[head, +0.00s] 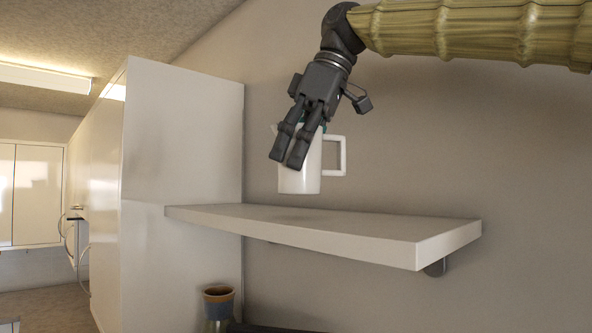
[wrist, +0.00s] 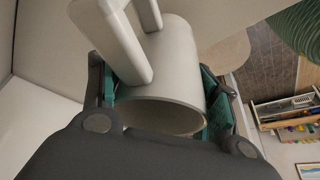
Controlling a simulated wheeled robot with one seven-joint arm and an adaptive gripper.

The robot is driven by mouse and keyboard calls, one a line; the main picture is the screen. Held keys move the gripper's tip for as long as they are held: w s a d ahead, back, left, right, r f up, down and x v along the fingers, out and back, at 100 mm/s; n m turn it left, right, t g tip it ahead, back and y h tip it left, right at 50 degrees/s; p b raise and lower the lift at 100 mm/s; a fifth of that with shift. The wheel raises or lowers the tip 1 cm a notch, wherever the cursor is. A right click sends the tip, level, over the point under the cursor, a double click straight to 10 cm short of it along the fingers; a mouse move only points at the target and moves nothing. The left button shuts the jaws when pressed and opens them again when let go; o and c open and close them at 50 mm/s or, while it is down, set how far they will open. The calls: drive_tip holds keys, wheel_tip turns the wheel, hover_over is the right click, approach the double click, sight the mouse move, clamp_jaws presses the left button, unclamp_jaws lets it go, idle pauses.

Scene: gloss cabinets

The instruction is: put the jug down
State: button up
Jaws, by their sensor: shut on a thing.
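The jug (head: 299,181) is white with a square handle on its right side in the head view. It is upright, above the left part of the white wall shelf (head: 330,222), with a small gap that looks clear beneath it. My gripper (head: 283,163) comes down from above and is shut on the jug's upper body. In the wrist view the jug (wrist: 172,70) sits between the two green-padded fingers, its round opening facing the camera and its handle at the top left. The gripper's fingers hide part of the jug's rim in the head view.
A tall glossy white cabinet (head: 180,140) stands at the shelf's left end. The shelf top right of the jug is bare. Below the shelf is a blue and brown cup-like container (head: 219,296). The wrist view shows an open box of small items (wrist: 288,110).

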sight(297, 175)
drive_tip(key=shift+w+f+p, duration=0.35)
drive_tip(key=shift+f+p, duration=0.25)
drive_tip(key=shift+f, duration=0.25)
drive_tip(key=shift+d+f+p, duration=0.1)
drive_tip(key=shift+f+p, duration=0.2)
drive_tip(key=shift+f, duration=0.6)
drive_tip(key=o, duration=1.3)
drive_tip(key=shift+s, duration=0.1)
drive_tip(key=shift+o, duration=0.2)
drive_tip(key=shift+r, duration=0.1)
drive_tip(key=b+v, duration=0.2)
drive_tip(key=v, duration=0.9)
drive_tip(key=shift+d+r+b, duration=0.15)
drive_tip(key=shift+r+b, duration=0.25)
